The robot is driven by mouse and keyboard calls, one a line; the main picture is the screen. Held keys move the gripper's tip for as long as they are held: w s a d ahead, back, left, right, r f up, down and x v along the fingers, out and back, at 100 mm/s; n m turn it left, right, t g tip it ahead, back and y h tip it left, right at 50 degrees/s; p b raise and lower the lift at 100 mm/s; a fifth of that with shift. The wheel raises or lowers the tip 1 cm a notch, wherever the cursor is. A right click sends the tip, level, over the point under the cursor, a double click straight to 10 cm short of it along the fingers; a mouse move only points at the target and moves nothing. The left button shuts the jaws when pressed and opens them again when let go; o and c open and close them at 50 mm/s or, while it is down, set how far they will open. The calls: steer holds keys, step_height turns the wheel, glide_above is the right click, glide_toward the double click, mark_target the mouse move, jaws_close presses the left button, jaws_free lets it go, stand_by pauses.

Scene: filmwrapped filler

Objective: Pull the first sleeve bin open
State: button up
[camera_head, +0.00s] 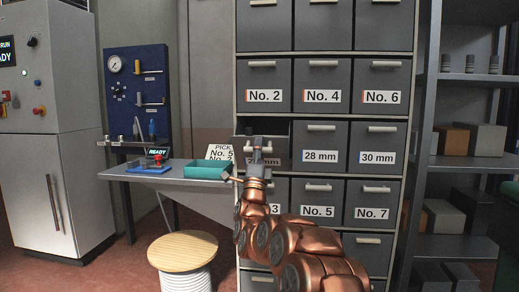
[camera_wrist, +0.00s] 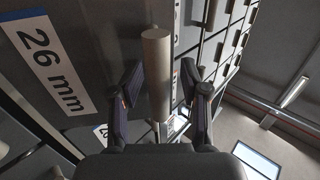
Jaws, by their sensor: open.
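The 26 mm sleeve bin (camera_head: 282,148) is in the left column of the grey cabinet. A dark gap shows above its front, so it looks partly pulled out. In the wrist view its 26 mm label (camera_wrist: 45,60) is large at the left. Its pale bar handle (camera_wrist: 157,75) runs between my two fingers. My gripper (camera_head: 257,146) is in front of this bin and hides part of its front and label. In the wrist view my gripper (camera_wrist: 160,88) is open, one finger on each side of the handle, with gaps visible.
The 28 mm bin (camera_head: 320,145) and 30 mm bin (camera_head: 377,145) are shut at the right. A bench (camera_head: 185,178) with a teal tray (camera_head: 204,169) stands left. A round wooden-topped stool (camera_head: 183,250) is in front of it. Shelves (camera_head: 465,165) stand right.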

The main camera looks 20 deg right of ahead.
steer(key=v, duration=1.2)
stand_by(0.3)
